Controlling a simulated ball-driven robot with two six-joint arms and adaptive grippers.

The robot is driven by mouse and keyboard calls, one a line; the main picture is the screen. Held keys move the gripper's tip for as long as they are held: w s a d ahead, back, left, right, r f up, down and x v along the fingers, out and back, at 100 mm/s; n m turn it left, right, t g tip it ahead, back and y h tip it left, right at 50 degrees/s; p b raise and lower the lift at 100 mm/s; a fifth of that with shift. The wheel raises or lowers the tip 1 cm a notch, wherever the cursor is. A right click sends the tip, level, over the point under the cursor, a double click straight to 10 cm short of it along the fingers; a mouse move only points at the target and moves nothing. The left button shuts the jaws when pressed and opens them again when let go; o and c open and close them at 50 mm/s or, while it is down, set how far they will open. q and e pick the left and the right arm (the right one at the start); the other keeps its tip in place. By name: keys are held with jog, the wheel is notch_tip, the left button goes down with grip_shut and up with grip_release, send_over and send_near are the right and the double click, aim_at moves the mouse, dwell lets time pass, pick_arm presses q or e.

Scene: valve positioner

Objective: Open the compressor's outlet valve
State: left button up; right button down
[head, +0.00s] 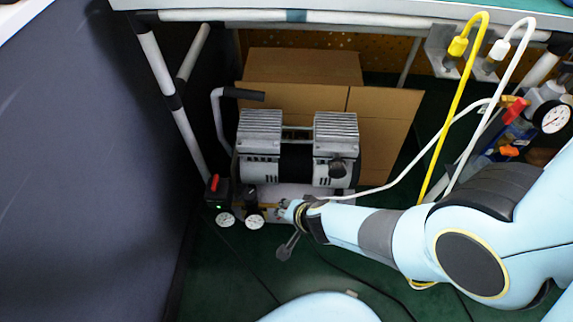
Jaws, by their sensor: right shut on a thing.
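The compressor (295,150) stands on the floor under the bench, with two grey finned heads and a pale tank below. My right arm reaches in from the right. How far the valve is turned cannot be seen. A white hose (400,172) runs from near my gripper up to the right. My left gripper is not in view.
A red switch (214,183) and two gauges (225,219) sit at the compressor's left front. Cardboard boxes (385,130) stand behind. Yellow (453,120) and white hoses hang at right, near another gauge (554,117). A dark panel (80,170) closes the left side.

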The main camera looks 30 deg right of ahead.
jog(key=c, duration=1.8)
grip_release()
jog(key=o, duration=0.4)
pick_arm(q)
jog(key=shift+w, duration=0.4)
